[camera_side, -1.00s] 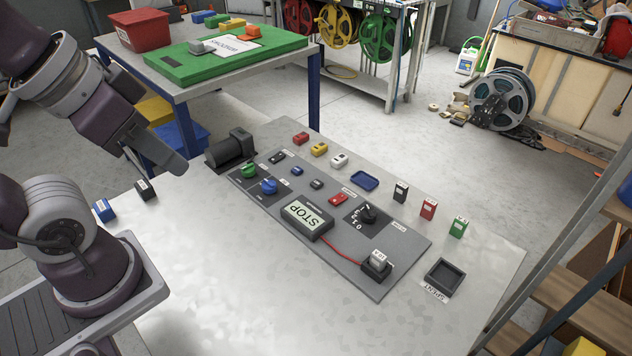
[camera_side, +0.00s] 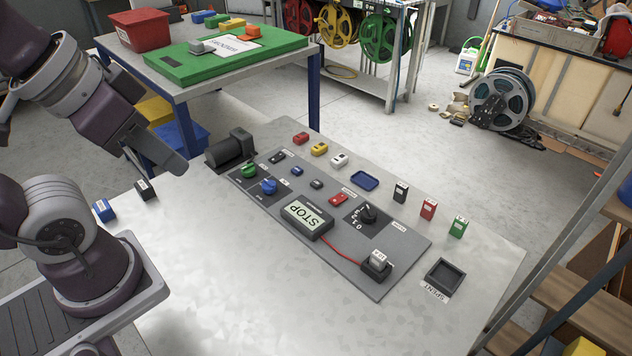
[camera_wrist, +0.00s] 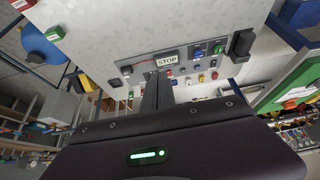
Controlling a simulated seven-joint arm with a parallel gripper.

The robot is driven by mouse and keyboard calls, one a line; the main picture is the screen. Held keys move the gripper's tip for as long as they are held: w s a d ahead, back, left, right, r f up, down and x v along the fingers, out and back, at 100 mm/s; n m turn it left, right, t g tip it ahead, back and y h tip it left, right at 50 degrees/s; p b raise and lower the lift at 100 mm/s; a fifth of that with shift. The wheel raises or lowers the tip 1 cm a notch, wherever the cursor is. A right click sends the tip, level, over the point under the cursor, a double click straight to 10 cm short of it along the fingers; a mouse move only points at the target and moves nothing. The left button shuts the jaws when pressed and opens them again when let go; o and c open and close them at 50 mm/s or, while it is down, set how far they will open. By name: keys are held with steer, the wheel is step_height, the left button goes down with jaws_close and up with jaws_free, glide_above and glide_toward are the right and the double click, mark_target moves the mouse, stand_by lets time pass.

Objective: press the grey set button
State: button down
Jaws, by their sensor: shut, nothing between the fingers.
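A small dark grey button (camera_side: 317,184) sits on the grey control panel (camera_side: 345,262), between a blue button (camera_side: 296,171) and a red button (camera_side: 338,199). I take it for the set button; its label is too small to read. A display reading STOP (camera_side: 306,217) is just in front of it. My gripper (camera_side: 180,166) is shut and empty, in the air to the left of the panel and well apart from the button. In the wrist view, the shut fingers (camera_wrist: 156,82) point towards the panel and the STOP display (camera_wrist: 168,59). The grey button is hard to make out there.
On the panel are a green knob (camera_side: 249,170), a blue knob (camera_side: 269,186), a black dial (camera_side: 368,213) and a socketed grey block (camera_side: 377,258) with a red wire. The near table surface is clear.

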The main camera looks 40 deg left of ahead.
steer(key=m+t+y, duration=0.1)
steer(key=m+t, duration=0.3)
steer(key=m, duration=0.4)
glide_above(314, 184)
step_height(314, 184, down, 18)
steer(key=shift+f, duration=0.1)
steer(key=shift+f, duration=4.4)
steer(key=shift+f, duration=0.1)
